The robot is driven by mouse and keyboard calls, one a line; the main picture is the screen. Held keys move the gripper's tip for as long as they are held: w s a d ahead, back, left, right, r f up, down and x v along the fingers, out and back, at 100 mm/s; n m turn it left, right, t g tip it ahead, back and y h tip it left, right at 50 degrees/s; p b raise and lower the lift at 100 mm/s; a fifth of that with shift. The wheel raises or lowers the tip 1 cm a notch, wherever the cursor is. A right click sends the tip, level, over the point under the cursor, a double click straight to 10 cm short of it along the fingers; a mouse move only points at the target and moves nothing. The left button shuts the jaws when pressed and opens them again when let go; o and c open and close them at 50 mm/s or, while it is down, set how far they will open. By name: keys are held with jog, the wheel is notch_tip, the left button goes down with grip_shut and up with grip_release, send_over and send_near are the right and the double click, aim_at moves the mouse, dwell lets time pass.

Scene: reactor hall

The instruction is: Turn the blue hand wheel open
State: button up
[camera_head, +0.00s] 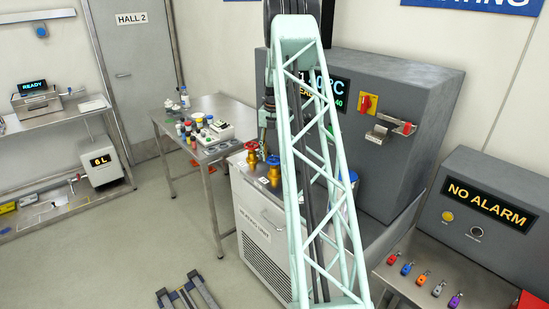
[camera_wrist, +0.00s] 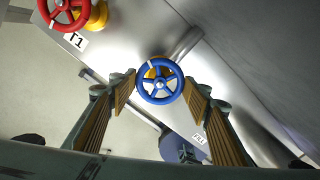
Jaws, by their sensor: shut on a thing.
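The blue hand wheel (camera_wrist: 161,97) is a round spoked wheel on a yellow valve body, in the middle of the wrist view. It also shows in the head view (camera_head: 273,160) on top of the heating unit. My gripper (camera_wrist: 161,80) has one finger on each side of the wheel, the tips against its rim, and is shut on it. In the head view my arm's lattice link covers part of the area right of the wheel, and the fingertips are hard to make out.
A red hand wheel (camera_wrist: 66,10) sits close by, beside a T1 label. Another blue object (camera_wrist: 180,148) lies below, partly hidden. The grey cabinet (camera_head: 395,100) stands behind the heating unit (camera_head: 262,222). A steel table (camera_head: 228,104) with several bottles is to the left.

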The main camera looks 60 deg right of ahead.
aim_at(274, 159)
jog(key=shift+n, duration=1)
jog(key=o, duration=0.9)
jog(key=shift+r, duration=6)
